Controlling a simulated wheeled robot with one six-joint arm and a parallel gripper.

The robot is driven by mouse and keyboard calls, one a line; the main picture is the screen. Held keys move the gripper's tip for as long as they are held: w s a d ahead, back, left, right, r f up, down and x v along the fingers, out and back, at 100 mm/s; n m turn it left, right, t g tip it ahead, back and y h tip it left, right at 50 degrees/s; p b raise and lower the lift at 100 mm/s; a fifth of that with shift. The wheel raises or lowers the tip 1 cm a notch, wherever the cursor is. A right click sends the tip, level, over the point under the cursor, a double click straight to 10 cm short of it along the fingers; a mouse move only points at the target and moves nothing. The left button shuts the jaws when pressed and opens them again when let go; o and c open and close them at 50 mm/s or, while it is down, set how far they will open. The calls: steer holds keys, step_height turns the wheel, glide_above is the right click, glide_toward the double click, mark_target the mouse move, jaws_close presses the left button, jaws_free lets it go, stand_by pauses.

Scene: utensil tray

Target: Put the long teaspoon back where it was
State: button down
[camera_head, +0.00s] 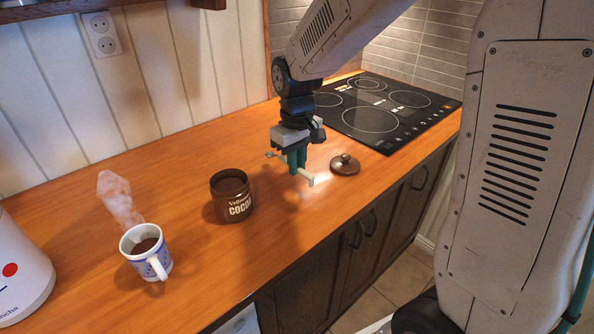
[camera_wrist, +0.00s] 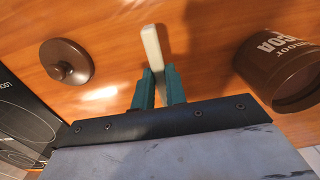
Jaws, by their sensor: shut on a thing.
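My gripper (camera_head: 296,168) is shut on the teaspoon (camera_head: 309,179), above the counter between the cocoa jar and the lid. The spoon's pale handle end points towards the counter's front edge, and a small part of its other end shows left of the fingers. In the wrist view, the pale handle (camera_wrist: 152,48) sticks out beyond the teal fingers (camera_wrist: 158,78); the rest is hidden. The brown cocoa jar (camera_head: 232,206) stands open and upright to the left of my gripper. It also shows at the right in the wrist view (camera_wrist: 270,65).
The jar's brown lid (camera_head: 344,164) lies on the counter right of my gripper. A steaming blue-and-white mug (camera_head: 144,262) of dark drink stands front left. A white appliance (camera_head: 20,275) is at the far left. A black cooktop (camera_head: 370,120) lies behind right. The wooden counter (camera_head: 165,165) behind the jar is clear.

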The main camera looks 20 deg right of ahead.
steer(key=shift+w+d+f, duration=0.1)
steer(key=shift+w+d, duration=0.1)
steer(key=shift+w, duration=0.3)
step_height(320, 180, down, 4)
steer(key=shift+w+r, duration=0.1)
steer(key=shift+r, duration=0.15)
steer(key=c, duration=1.4)
jaws_free()
steer(key=shift+c, duration=0.2)
step_height(320, 180, up, 12)
steer(key=shift+r, duration=0.1)
steer(key=s+d+r+m, duration=0.1)
steer(key=s, duration=1.2)
steer(key=s+d+r+m+t, duration=0.1)
steer(key=s+m, duration=0.1)
steer(key=s, duration=1.2)
steer(key=shift+d+r+m, duration=0.15)
steer(key=shift+r+m, duration=0.15)
